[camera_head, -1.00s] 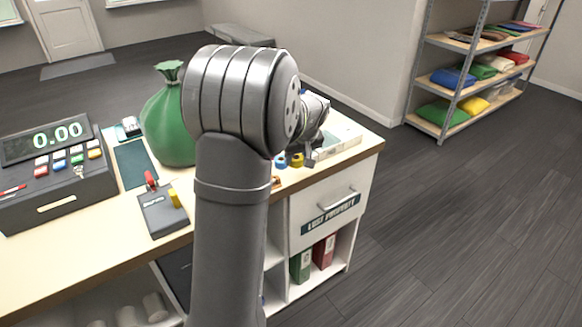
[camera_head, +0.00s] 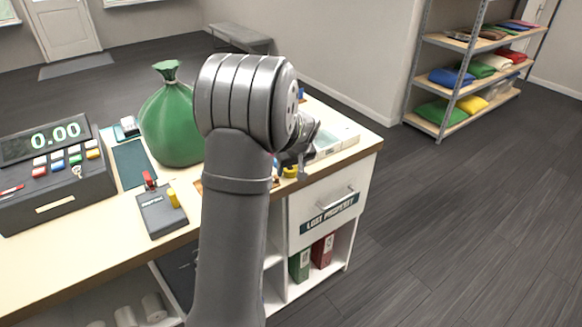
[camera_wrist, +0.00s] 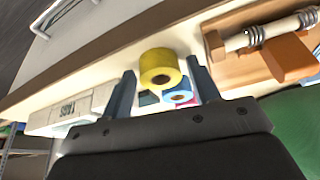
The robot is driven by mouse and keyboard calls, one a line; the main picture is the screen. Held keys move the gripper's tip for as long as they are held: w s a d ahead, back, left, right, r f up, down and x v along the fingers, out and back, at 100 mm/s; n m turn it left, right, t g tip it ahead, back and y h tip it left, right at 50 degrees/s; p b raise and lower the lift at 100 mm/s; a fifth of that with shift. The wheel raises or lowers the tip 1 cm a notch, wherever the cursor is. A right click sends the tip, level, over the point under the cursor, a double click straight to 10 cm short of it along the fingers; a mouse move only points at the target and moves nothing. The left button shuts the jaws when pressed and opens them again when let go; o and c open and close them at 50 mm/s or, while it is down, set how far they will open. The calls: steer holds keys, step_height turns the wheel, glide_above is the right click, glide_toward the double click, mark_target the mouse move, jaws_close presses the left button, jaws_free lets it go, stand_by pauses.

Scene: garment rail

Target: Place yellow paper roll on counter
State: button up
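The yellow paper roll (camera_wrist: 160,66) stands near the counter's front edge in the wrist view. It also shows in the head view (camera_head: 290,171), partly hidden by my gripper (camera_head: 298,158). My gripper (camera_wrist: 161,68) is open, with one finger on each side of the roll and a narrow gap visible at both sides. I cannot tell whether the roll touches the counter (camera_head: 100,248). A light-blue roll (camera_wrist: 179,94) sits just beyond it, between the fingers in the picture.
A wooden stand with a spindle (camera_wrist: 270,55) is close beside the right finger. A white box (camera_wrist: 68,112) lies to the left. The green sack (camera_head: 170,125), card terminal (camera_head: 162,212) and cash register (camera_head: 60,185) occupy the counter's left part.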

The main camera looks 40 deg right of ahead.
mark_target(291, 170)
steer(key=shift+o, duration=0.2)
steer(key=shift+r, duration=0.1)
steer(key=shift+s+r, duration=0.1)
steer(key=shift+r, duration=0.2)
steer(key=v, duration=1.1)
steer(key=shift+r, duration=0.25)
steer(key=shift+a, duration=0.15)
steer(key=x, duration=1.2)
steer(key=shift+s+f, duration=0.1)
steer(key=shift+f, duration=0.25)
step_height(291, 170, up, 3)
steer(key=shift+f, duration=0.15)
steer(key=shift+r, duration=0.65)
steer(key=shift+f, duration=0.1)
